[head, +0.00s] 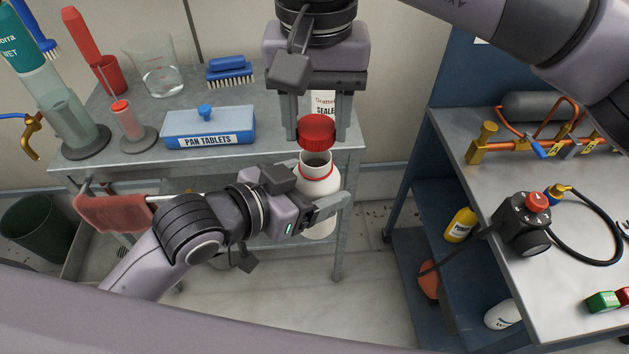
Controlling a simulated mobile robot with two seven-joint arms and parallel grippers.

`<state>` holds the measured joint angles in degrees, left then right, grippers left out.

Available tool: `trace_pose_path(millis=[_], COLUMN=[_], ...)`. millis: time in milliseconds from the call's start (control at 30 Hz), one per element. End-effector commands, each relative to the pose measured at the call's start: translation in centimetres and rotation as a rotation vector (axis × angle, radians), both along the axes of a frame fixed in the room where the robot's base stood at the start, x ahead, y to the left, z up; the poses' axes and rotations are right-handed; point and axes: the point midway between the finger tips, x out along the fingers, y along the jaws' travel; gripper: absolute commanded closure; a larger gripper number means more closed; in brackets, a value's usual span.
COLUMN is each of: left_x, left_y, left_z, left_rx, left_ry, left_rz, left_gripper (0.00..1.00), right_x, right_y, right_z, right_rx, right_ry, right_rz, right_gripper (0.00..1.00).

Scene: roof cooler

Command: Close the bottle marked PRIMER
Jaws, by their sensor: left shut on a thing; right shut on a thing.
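A white bottle (318,184) with a red ring at its neck is held upright in my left gripper (324,204), below and just in front of the left table's edge. Its dark mouth is open. Its label is hidden, so I cannot read a name on it. My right gripper (316,118) points down from above and is shut on a red screw cap (317,134). The cap is a little above the bottle's mouth, roughly in line with it; a small gap seems to show between them.
Behind the cap stands a bottle (323,103) marked SEALER. The grey table (110,150) also holds a blue PAN TABLETS box (210,124), a brush (229,71) and glassware. The blue bench (500,205) at right has a yellow bottle (460,225) on its shelf.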

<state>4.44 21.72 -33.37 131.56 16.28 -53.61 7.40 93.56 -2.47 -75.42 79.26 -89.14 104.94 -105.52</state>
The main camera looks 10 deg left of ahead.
Motion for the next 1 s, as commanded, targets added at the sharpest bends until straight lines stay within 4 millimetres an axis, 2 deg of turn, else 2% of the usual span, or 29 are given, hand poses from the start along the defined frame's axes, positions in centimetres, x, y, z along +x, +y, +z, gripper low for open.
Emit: trace_pose_path(millis=[200, 1000], left_x=[0.0, 0.0], left_y=[0.0, 0.0], left_z=[0.1, 0.1], left_rx=[-0.001, -0.001], left_ry=[-0.002, -0.002], left_rz=[0.0, 0.0], left_gripper=[0.79, 0.79], right_x=[0.0, 0.0], right_y=[0.0, 0.0], right_z=[-1.5, -1.7], right_rx=[0.001, 0.0], right_ry=[0.0, 0.0], right_rz=[0.0, 0.0], right_gripper=[0.79, 0.79])
